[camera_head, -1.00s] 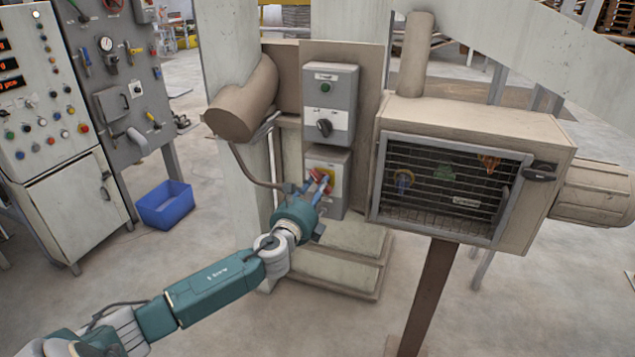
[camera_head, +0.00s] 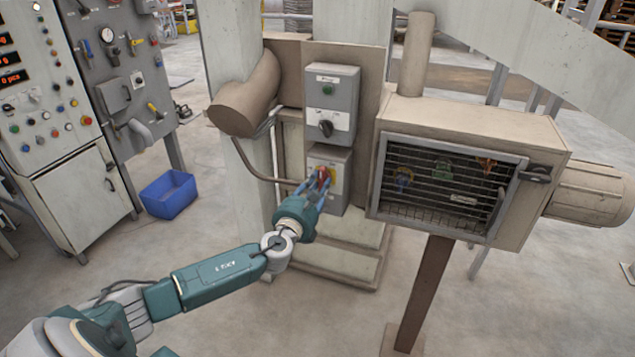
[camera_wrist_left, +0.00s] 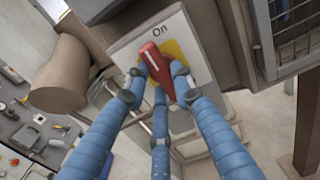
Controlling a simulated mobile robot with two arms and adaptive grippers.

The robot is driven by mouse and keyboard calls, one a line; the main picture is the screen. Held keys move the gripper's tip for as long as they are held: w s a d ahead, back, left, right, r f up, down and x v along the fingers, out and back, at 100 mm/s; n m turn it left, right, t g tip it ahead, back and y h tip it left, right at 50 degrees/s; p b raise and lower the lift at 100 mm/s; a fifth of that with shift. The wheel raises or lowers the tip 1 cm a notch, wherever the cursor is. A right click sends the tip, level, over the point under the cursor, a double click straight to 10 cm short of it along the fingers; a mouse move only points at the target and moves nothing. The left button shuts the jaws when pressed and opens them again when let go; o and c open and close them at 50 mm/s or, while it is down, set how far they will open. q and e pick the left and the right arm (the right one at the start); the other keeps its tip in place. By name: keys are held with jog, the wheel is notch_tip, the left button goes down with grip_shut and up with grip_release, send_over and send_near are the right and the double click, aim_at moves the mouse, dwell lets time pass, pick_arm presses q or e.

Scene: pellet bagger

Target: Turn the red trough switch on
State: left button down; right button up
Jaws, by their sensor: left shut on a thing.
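The red trough switch (camera_head: 323,175) is a red rotary handle on a yellow plate, on the lower grey box (camera_head: 340,163) of the post. In the left wrist view the red handle (camera_wrist_left: 154,62) has a white line at its upper end, which points up and a little left, near the word "On" at the plate's top. My left gripper (camera_head: 321,184) reaches the switch from below left. In the wrist view its blue fingers (camera_wrist_left: 157,80) are shut around the handle, two at its sides and one below. The fingers hide part of the handle and any lower label.
An upper grey box (camera_head: 331,98) with a black knob sits just above. A mesh-fronted cabinet (camera_head: 450,185) stands close on the right. A brown pipe end (camera_head: 243,105) juts out on the left. A blue bin (camera_head: 168,195) is on the floor.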

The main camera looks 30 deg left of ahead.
pick_arm(q)
jog(key=shift+a+r, duration=0.15)
jog(key=shift+r, duration=0.2)
jog(key=c, duration=1.7)
grip_release()
jog(key=shift+w, duration=0.1)
jog(key=shift+c, duration=0.2)
jog(key=o, duration=0.3)
jog(key=shift+f, duration=0.15)
jog(key=shift+s+d+f, duration=0.15)
jog(key=shift+s+d, duration=0.1)
jog(key=shift+s, duration=0.15)
jog(key=v, duration=1.1)
